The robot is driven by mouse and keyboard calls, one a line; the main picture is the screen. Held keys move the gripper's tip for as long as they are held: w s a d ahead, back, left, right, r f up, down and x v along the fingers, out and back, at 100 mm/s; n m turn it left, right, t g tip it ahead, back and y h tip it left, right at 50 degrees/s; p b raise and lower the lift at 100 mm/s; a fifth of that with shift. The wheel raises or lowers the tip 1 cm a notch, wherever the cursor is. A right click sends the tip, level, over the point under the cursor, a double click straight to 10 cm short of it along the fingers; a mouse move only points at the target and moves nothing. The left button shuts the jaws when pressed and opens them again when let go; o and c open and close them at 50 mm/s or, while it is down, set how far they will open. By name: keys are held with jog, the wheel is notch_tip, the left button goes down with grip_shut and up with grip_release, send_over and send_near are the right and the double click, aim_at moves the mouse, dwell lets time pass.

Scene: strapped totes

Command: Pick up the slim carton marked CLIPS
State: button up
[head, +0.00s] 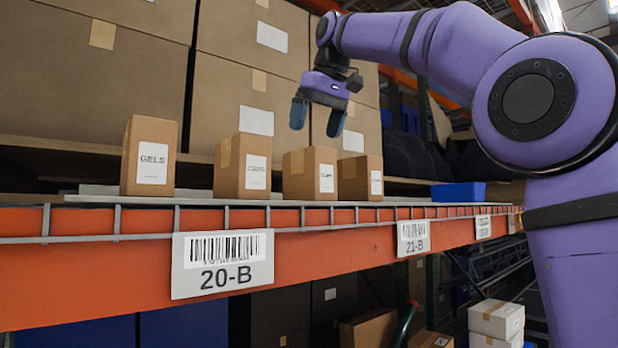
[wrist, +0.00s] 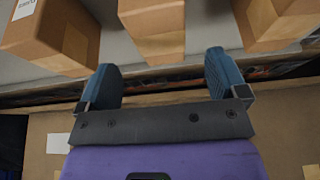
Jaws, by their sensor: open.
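Four slim brown cartons stand upright in a row on the shelf in the head view. The leftmost is the GELS carton (head: 150,157). The second carton (head: 243,167) and third carton (head: 310,174) have small blurred words. The third may read CLIPS, but I cannot tell for sure. The fourth carton (head: 361,177) has an unreadable label. My gripper (head: 317,118) is open and empty, above and behind the row near the third carton. In the wrist view its fingers (wrist: 162,76) are apart, with a middle carton (wrist: 153,27) ahead and others on either side.
Large stacked boxes (head: 95,85) stand close behind the row. A wire lip (head: 120,224) runs along the orange beam at the shelf front. A blue bin (head: 458,192) sits right of the cartons. Narrow gaps separate the cartons.

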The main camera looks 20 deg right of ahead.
aim_at(306, 163)
jog(key=shift+x, duration=4.15)
jog(key=shift+w+f, duration=0.1)
jog(key=shift+w, duration=0.05)
jog(key=c, duration=1.2)
